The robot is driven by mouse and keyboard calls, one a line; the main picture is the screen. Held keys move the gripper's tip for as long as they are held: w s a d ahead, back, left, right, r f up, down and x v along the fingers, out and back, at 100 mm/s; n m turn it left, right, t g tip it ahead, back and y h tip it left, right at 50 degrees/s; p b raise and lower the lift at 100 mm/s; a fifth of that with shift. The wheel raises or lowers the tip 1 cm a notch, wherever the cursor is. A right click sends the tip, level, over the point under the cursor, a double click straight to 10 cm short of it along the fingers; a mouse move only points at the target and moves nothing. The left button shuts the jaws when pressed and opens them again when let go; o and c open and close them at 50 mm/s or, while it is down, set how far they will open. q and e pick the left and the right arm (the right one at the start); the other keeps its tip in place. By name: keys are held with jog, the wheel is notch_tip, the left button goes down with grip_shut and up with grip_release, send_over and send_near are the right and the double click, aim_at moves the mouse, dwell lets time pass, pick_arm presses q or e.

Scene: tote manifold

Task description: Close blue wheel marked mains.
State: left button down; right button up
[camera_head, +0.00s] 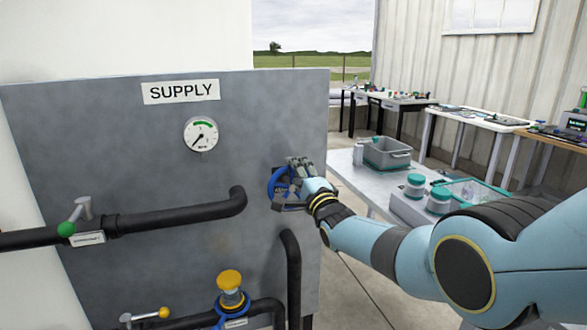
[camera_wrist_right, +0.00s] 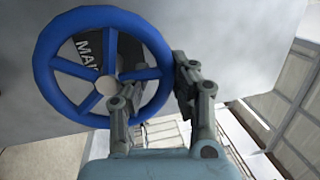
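The blue wheel (camera_head: 272,183) is mounted on the right part of the grey panel. In the right wrist view the blue wheel (camera_wrist_right: 45,75) shows its spokes and hub, with a dark label (camera_wrist_right: 88,48) behind it reading "MAI", the rest hidden. My right gripper (camera_head: 296,180) is at the wheel's right side and covers part of it in the head view. In the right wrist view my right gripper (camera_wrist_right: 150,90) is open, one finger over the wheel's inner area and the other just outside the right rim. I cannot tell whether either finger touches the rim. My left gripper is not in view.
A table with a grey tote (camera_head: 385,154) stands behind my right arm.

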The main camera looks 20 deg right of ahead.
jog(key=shift+r, duration=0.1)
jog(key=shift+a, duration=0.1)
jog(key=v, duration=1.2)
dwell(0.4)
